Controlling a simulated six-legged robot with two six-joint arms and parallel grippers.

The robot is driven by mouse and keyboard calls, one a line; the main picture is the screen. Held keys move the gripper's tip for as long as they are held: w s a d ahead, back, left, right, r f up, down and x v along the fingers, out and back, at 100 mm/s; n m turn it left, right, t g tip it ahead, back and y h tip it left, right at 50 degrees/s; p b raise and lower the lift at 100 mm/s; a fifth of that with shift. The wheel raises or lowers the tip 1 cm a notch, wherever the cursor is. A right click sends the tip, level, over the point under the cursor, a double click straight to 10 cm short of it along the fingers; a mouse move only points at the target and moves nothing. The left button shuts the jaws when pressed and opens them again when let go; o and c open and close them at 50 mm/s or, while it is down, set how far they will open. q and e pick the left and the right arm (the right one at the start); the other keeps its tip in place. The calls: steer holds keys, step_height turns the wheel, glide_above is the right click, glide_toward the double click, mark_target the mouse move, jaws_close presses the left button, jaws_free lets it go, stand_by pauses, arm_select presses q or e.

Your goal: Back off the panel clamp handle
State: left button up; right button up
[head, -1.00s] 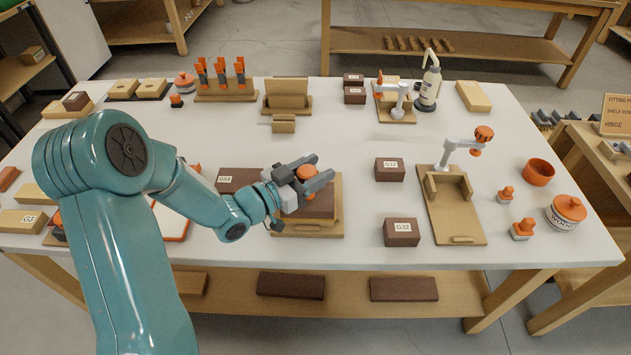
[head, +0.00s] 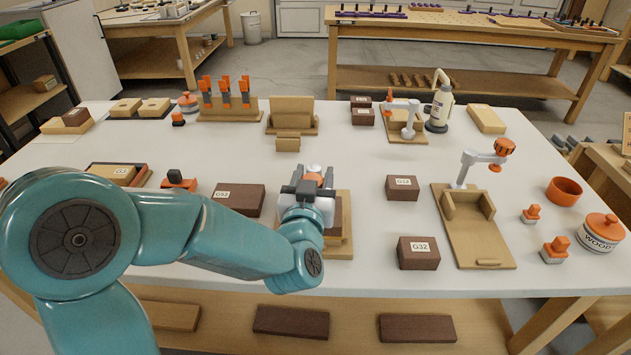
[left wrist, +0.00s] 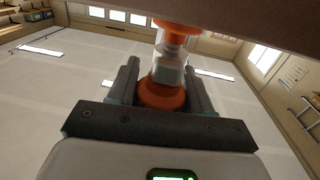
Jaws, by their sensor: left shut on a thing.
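The panel clamp's orange handle (left wrist: 163,96) sits between my left gripper's fingers in the left wrist view, with a pale grey stem (left wrist: 168,68) and another orange part (left wrist: 175,27) beyond it. In the head view my left gripper (head: 313,178) is over a tan board (head: 343,250) near the front middle of the bench and is shut on the handle. A brown panel (head: 332,215) lies on that board. My gripper and arm hide most of the clamp in the head view. My right gripper is out of view.
A brown G32 block (head: 418,254) and a G12 block (head: 402,187) stand to the right. Beyond them is a tan fixture (head: 478,245) with a grey arm and orange knob (head: 503,147). A brown block (head: 238,199) lies close on the left.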

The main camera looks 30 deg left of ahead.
arm_select(q)
steer(key=shift+a+r+n+y, duration=0.1)
steer(key=shift+r+n+y, duration=0.2)
steer(key=shift+n+y, duration=0.25)
steer(key=o, duration=1)
steer(key=shift+f+g, duration=0.15)
steer(key=shift+g, duration=0.15)
steer(key=shift+s, duration=0.1)
